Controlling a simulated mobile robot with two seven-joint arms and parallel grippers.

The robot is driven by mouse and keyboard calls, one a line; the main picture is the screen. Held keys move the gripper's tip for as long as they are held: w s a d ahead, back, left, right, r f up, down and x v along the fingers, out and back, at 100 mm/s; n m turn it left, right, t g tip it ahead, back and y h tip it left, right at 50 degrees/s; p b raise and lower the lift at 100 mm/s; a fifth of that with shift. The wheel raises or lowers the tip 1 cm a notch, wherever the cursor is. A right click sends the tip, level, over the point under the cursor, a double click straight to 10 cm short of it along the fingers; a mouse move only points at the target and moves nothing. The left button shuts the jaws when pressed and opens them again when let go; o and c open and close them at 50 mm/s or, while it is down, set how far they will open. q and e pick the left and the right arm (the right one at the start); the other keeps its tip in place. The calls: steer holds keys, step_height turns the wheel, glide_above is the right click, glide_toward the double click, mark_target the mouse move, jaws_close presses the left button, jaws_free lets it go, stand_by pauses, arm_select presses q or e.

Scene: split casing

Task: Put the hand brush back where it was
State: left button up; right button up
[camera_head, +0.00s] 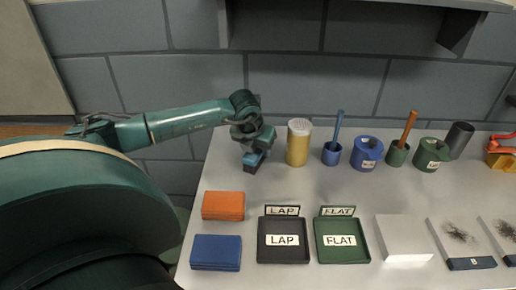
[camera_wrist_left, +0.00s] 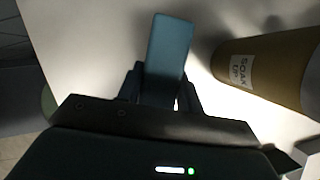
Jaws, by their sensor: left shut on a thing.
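My left gripper (camera_head: 257,149) is above the back left of the light table, left of the yellow canister. It is shut on a blue block-like thing, which I take to be the hand brush (camera_head: 253,161). In the left wrist view the hand brush (camera_wrist_left: 168,48) sticks out between the two fingers (camera_wrist_left: 160,92), its smooth blue face showing. No bristles can be made out. I cannot tell whether it touches the table. My right gripper is not in view.
The yellow canister (camera_head: 299,143), labelled "SOAK UP" in the left wrist view (camera_wrist_left: 268,68), stands close by on the right. Several cups and pots continue rightward. Orange (camera_head: 223,206) and blue (camera_head: 215,252) stacks lie in front, beside the LAP (camera_head: 284,256) and FLAT (camera_head: 343,256) trays.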

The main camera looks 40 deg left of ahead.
arm_select(q)
steer(key=shift+f, duration=0.2)
steer(key=o, duration=0.9)
steer(key=shift+r, duration=0.1)
steer(key=shift+r, duration=0.25)
steer(key=b+v, duration=0.1)
steer(key=v, duration=0.9)
steer(key=shift+s+r, duration=0.1)
steer(key=shift+r, duration=0.1)
steer(key=shift+s+d+r, duration=0.1)
steer(key=shift+s+r, duration=0.2)
steer(key=shift+r, duration=0.3)
